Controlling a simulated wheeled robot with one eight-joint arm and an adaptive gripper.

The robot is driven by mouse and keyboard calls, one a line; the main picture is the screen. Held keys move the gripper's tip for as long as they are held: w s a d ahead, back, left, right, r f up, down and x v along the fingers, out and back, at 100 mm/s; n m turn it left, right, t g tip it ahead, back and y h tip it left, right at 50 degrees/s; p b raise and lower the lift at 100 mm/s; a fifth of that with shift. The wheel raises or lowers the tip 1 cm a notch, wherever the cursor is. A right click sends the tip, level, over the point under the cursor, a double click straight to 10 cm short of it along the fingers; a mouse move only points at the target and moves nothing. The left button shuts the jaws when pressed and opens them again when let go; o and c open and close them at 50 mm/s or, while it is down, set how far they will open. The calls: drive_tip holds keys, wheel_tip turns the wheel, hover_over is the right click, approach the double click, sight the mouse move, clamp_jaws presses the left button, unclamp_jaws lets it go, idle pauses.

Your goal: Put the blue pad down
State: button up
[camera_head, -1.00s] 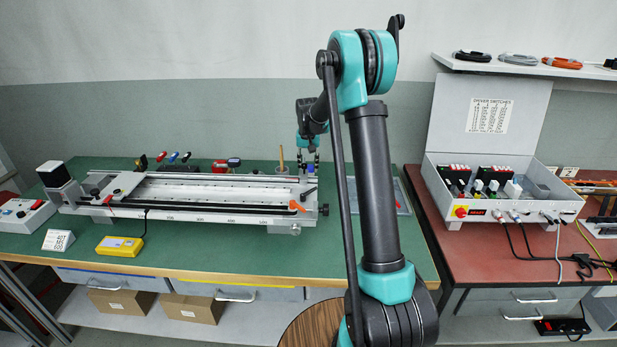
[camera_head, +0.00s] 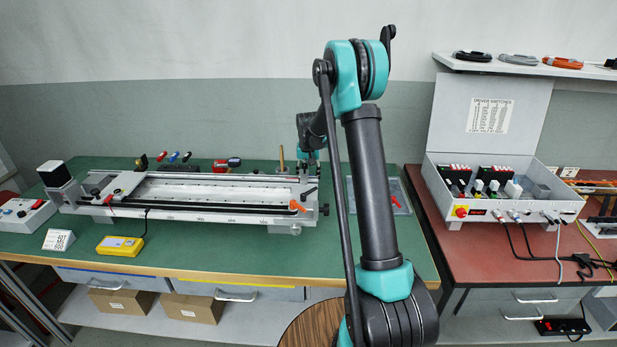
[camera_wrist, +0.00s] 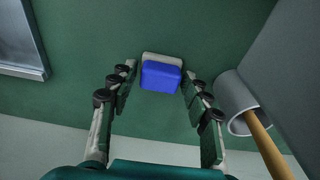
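The blue pad (camera_wrist: 161,76) shows in the wrist view, a small blue block with a pale grey part along its far edge. It is over the green bench top; I cannot tell for certain whether it touches it. My gripper (camera_wrist: 160,70) has its two fingers spread on either side of the pad, with narrow green gaps showing between pad and fingertips. It looks open. In the head view my gripper (camera_head: 309,168) points down behind the right end of the rail unit (camera_head: 190,209). The pad cannot be made out there.
A grey cup (camera_wrist: 236,104) holding a wooden handle (camera_wrist: 268,145) stands close beside the right finger in the wrist view. A grey tray (camera_wrist: 22,40) lies at upper left there.

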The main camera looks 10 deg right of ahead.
drive_tip(key=shift+o, duration=0.4)
wheel_tip(320, 180, up, 12)
drive_tip(key=s, duration=0.1)
drive_tip(key=shift+s+a, duration=0.15)
drive_tip(key=shift+s, duration=0.15)
